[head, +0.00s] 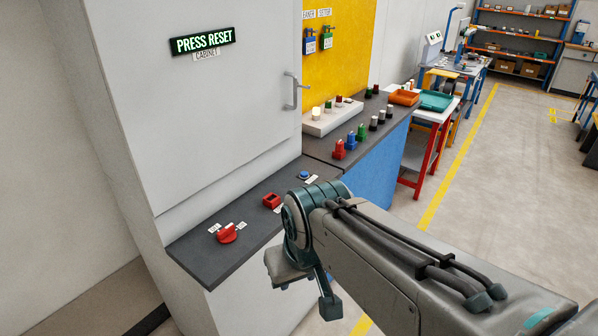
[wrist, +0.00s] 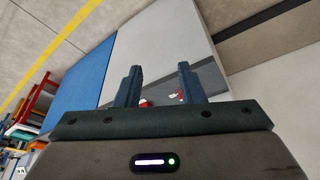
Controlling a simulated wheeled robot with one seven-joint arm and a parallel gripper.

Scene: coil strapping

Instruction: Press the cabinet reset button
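The grey cabinet (head: 200,110) carries a lit green sign (head: 202,41) reading "PRESS RESET" above a small "CABINET" label (head: 206,55). On its dark ledge (head: 190,252) are a round blue button (head: 304,174) with a white label beside it, a red square part (head: 271,201), and a red rotary knob (head: 227,233) with two small labels. In the wrist view my gripper (wrist: 160,85) is open and empty, its two dark fingers apart. In the head view it hangs in front of the ledge's near edge, apart from the controls. Red parts show in the wrist view, partly hidden by the gripper.
A second dark counter with a blue front (head: 380,165) adjoins on the right, holding several coloured knobs and a white box (head: 332,118) with lamps. Padlocks (head: 310,43) hang on a yellow panel (head: 346,62). A cabinet handle (head: 295,90) sticks out. Floor is open at right.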

